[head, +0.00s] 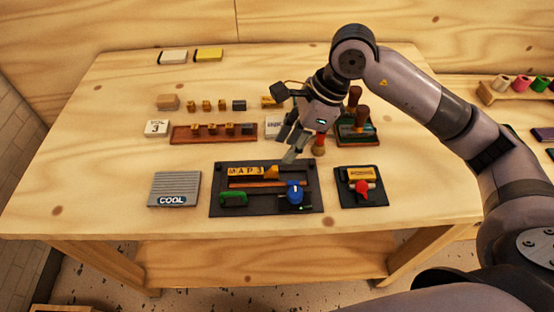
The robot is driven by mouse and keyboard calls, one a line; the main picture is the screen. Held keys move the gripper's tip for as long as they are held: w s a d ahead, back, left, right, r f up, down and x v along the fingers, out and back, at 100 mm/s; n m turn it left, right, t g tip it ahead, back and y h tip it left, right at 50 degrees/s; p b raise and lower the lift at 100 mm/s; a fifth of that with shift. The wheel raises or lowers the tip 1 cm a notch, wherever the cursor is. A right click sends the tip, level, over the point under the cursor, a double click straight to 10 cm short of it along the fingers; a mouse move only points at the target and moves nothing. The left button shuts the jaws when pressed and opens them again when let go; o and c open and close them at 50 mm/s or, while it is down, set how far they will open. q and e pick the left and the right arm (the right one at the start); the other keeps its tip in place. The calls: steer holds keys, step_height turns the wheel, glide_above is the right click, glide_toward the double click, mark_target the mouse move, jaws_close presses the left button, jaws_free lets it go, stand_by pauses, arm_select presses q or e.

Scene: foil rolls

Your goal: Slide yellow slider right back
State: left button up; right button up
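The yellow slider (271,172) is a small yellow-orange wedge. It sits on the black panel (217,200), at the right end of the yellow strip of letter blocks (245,171) reading "MAP3", above a brown-orange bar. My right gripper (288,146) hangs just above and slightly right of the slider, near the panel's back edge. Its fingers look spread apart with nothing visible between them, and it appears apart from the slider. My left gripper is not in view.
The panel also carries a green handle (233,199) and a blue knob (295,193). A smaller black panel with a red knob (362,187) lies to the right. A grey "COOL" block (174,189) lies left. Stamps (359,122) and a type tray (185,135) stand behind.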

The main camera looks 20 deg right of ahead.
mark_target(275, 167)
steer(key=x, duration=0.7)
steer(key=shift+a+p, duration=0.1)
steer(key=shift+p, duration=0.3)
steer(key=shift+c, duration=0.4)
jaws_close()
